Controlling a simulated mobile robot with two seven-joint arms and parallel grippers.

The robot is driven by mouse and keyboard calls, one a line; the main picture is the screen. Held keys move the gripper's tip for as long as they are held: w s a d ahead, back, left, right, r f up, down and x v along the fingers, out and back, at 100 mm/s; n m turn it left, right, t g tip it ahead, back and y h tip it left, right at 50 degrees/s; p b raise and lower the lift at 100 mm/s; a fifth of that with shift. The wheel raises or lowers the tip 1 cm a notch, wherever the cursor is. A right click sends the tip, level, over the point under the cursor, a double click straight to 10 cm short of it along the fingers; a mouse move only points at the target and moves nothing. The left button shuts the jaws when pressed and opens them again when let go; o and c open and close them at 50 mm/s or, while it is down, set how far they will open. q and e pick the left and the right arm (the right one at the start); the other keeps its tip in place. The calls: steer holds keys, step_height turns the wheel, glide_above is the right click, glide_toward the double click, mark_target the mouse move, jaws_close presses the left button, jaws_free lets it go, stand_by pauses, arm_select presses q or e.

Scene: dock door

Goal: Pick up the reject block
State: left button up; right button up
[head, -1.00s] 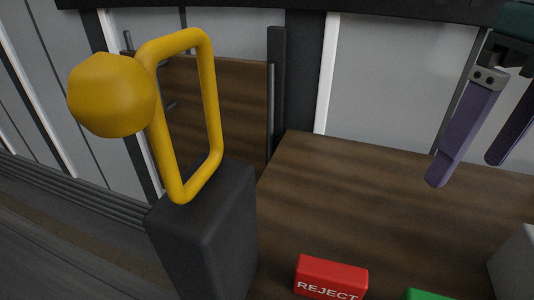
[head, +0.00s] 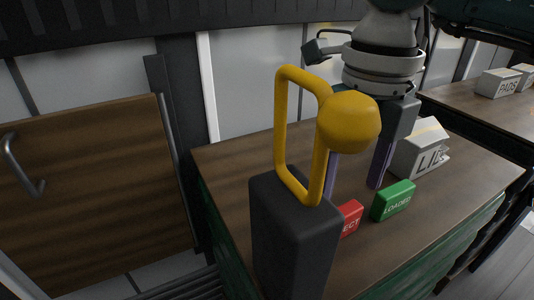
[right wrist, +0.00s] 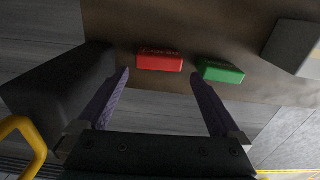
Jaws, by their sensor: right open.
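The red reject block (head: 350,218) lies on the brown table (head: 235,168), its left part hidden behind the yellow handle and dark post. In the right wrist view the whole red block (right wrist: 160,61) shows just beyond the fingertips, toward the left finger. My right gripper (head: 354,190) has its purple fingers apart and pointing down above the table, near the block. In the right wrist view the gripper (right wrist: 161,78) is open, with nothing between its fingers. My left gripper is not in view.
A green LOADED block (head: 394,201) lies close right of the red one. A grey LID box (head: 420,155) stands behind it. A dark post (head: 290,235) with a yellow handle and knob (head: 347,121) rises in front. Another table holds a PADS box (head: 497,83).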

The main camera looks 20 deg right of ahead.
step_height(320, 180, down, 6)
steer(key=shift+w+a+r+b, duration=0.1)
steer(key=shift+w+b, duration=0.05)
steer(key=shift+b, duration=0.45)
steer(key=c, duration=1.1)
